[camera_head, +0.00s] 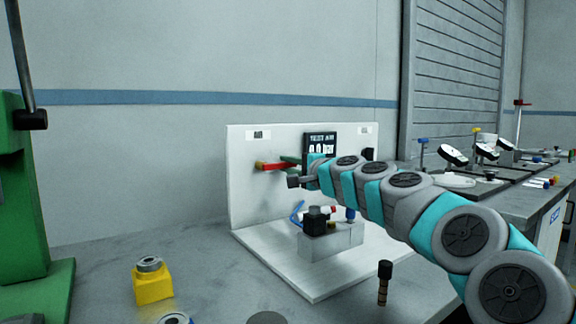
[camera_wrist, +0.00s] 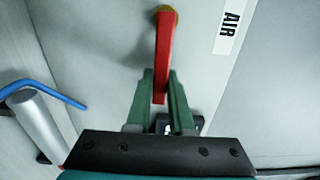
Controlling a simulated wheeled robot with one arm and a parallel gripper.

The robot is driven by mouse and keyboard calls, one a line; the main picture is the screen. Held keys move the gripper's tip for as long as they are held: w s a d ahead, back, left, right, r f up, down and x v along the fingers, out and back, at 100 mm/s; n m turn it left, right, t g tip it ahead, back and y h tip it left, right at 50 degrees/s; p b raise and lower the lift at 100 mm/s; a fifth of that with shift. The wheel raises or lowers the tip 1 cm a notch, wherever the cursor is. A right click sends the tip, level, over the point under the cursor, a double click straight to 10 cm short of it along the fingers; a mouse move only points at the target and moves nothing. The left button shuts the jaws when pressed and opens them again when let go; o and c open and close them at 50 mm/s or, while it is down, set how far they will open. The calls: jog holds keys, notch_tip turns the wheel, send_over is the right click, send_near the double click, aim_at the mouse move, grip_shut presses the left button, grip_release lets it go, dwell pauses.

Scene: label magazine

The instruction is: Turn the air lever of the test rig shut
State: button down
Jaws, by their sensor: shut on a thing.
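The air lever is a red bar (camera_head: 272,167) on the white upright panel of the test rig (camera_head: 240,200), below the AIR label (camera_head: 258,135). It reaches right from a yellow pivot, roughly level in the head view. The lever also shows in the wrist view (camera_wrist: 163,45), with the AIR label (camera_wrist: 230,28) to its right. My gripper (camera_wrist: 160,80) has its green fingers on both sides of the lever's free end, shut on it. In the head view my gripper (camera_head: 289,162) is partly hidden by my wrist.
A dark display (camera_head: 320,142) is on the panel right of the lever. A grey block (camera_head: 330,243) with fittings and a blue hose stands on the rig's base below. A yellow block (camera_head: 152,285) and a dark upright tool (camera_head: 384,280) stand on the bench in front.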

jog(key=c, duration=0.8)
grip_release()
jog(key=shift+f, duration=0.1)
jog(key=shift+d, duration=0.1)
jog(key=b+v, duration=0.1)
jog(key=v, duration=0.6)
jog(key=shift+s+d, duration=0.2)
jog(key=shift+s, duration=0.1)
